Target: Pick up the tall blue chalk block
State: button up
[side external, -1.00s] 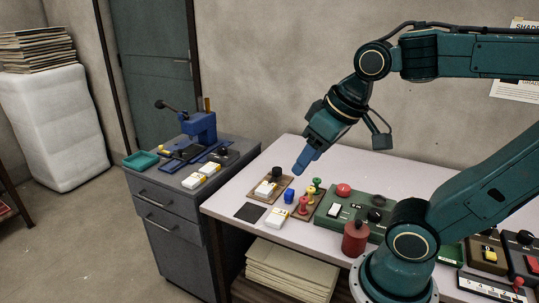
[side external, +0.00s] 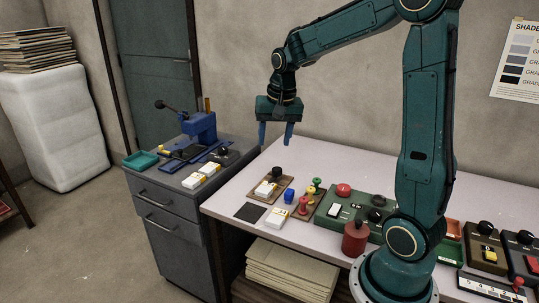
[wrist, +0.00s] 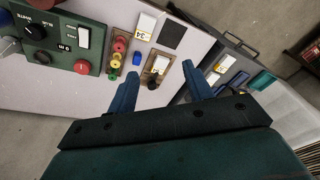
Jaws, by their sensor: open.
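A small blue block (side external: 289,196), which I take to be the chalk block, stands on the light table among small items near its left end. It also shows in the wrist view (wrist: 137,59), just beyond my left fingertip in that picture. My gripper (side external: 275,139) is open and empty, with both fingers pointing down. It hangs well above the back left of the table, apart from the block. In the wrist view my gripper (wrist: 160,68) has its two blue fingers spread wide.
A tray with a black knob and white box (side external: 267,188) lies left of the block. Red, yellow and green pegs (side external: 304,203) stand right of it. A white box (side external: 280,219) and dark square (side external: 250,212) lie in front. A blue press (side external: 200,130) stands on the cabinet.

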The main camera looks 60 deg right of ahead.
jog(key=w+d+f+m+g, duration=0.1)
jog(key=w+d+f+m, duration=0.2)
jog(key=d+f, duration=0.4)
jog(key=m+g+y, duration=0.1)
jog(key=m, duration=0.3)
send_over(290, 191)
notch_tip(290, 191, down, 8)
jog(key=shift+w+f, duration=0.15)
jog(key=shift+f, duration=0.05)
jog(key=shift+f, duration=0.1)
jog(key=shift+f, duration=4.2)
jog(key=shift+a+f, duration=0.1)
jog(key=shift+f, duration=2.5)
